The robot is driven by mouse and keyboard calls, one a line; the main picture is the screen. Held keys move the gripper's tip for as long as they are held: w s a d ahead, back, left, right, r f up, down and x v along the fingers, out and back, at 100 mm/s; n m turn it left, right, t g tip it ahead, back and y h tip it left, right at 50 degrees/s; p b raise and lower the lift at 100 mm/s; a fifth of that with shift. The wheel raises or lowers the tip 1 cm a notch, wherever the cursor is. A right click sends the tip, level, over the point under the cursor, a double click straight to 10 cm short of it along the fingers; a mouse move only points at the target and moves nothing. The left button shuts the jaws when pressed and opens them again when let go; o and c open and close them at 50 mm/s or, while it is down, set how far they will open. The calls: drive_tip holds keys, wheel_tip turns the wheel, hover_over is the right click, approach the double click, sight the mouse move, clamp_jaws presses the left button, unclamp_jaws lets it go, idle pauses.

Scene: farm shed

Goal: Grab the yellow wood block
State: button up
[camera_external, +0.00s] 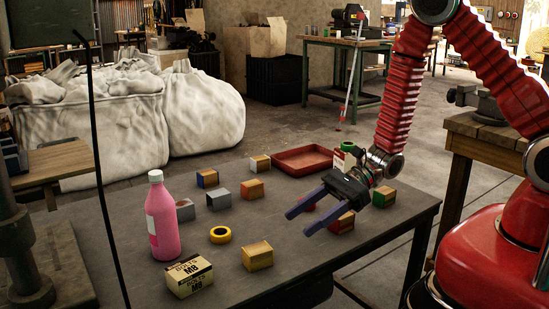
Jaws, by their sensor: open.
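The yellow wood block (257,257) sits near the front of the dark table, a small cube with a wood-toned top and yellowish sides. My gripper (300,222) is open and empty, with two blue-purple fingers pointing down and left. It hangs above the table, up and to the right of the yellow block in the picture and apart from it. My arm comes in from the right. The gripper partly hides a red block (342,223) and another small reddish thing behind its fingers.
A yellow ring (220,235), a box marked M8 (189,276) and a pink bottle (162,222) stand left of the yellow block. Several other coloured wood blocks, including an orange one (252,189) and a green one (383,197), and a red tray (302,159) lie farther back.

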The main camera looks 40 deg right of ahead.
sight(264, 246)
drive_tip(key=x, duration=0.8)
drive_tip(key=shift+a, duration=0.15)
drive_tip(key=shift+a+f, duration=0.1)
drive_tip(key=shift+a, duration=0.1)
drive_tip(key=shift+x, duration=2.5)
drive_tip(key=shift+w, duration=0.15)
drive_tip(key=shift+c, duration=0.3)
drive_tip(key=c, duration=1.1)
